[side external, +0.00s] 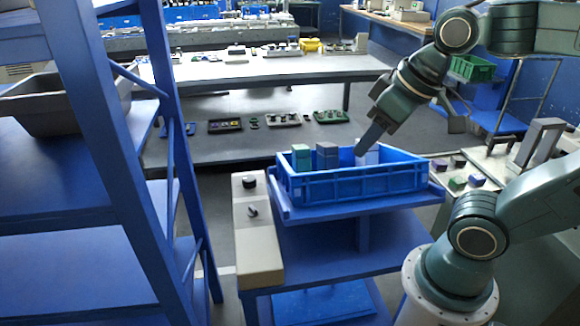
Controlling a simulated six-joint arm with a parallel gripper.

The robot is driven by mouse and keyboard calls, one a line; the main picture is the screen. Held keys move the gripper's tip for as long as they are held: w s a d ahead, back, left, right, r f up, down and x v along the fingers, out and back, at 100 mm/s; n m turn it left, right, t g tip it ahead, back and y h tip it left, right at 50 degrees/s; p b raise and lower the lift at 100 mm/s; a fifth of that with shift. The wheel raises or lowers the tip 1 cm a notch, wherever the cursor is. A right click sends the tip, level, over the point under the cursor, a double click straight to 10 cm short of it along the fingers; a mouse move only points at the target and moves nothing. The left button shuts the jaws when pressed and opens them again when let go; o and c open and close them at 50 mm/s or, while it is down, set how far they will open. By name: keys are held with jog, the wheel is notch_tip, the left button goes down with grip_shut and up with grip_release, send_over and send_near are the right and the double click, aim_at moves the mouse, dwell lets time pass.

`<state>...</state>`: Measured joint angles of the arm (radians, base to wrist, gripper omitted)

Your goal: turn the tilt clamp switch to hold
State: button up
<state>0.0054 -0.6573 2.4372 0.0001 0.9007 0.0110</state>
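A beige control panel (259,250) runs along the left side of the blue stand. A round black knob (249,183) is near its far end, and a smaller switch with a short dark lever (252,211) is closer to the camera. I cannot read any labels, so I cannot tell which is the tilt clamp switch or its setting. My gripper (372,138) points down over the blue crate, to the right of and above the panel, apart from both controls. Its fingertips are not clear enough to tell open from shut.
The blue crate (350,186) beside the panel holds green, grey and pale blocks. A blue shelf rack (110,150) with a dark bin (60,105) stands at left. A table with small blocks (480,165) is at right. The space above the panel is clear.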

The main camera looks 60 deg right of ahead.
jog(key=w+g, duration=0.1)
jog(key=w, duration=0.7)
jog(key=m+g, duration=0.3)
jog(key=g, duration=0.1)
send_over(253, 208)
notch_tip(253, 208, down, 20)
jog(key=f, duration=0.1)
jog(key=shift+w+r, duration=0.1)
jog(key=shift+r, duration=0.15)
notch_tip(253, 208, down, 14)
jog(key=shift+r, duration=0.1)
jog(key=shift+c, duration=0.2)
grip_shut()
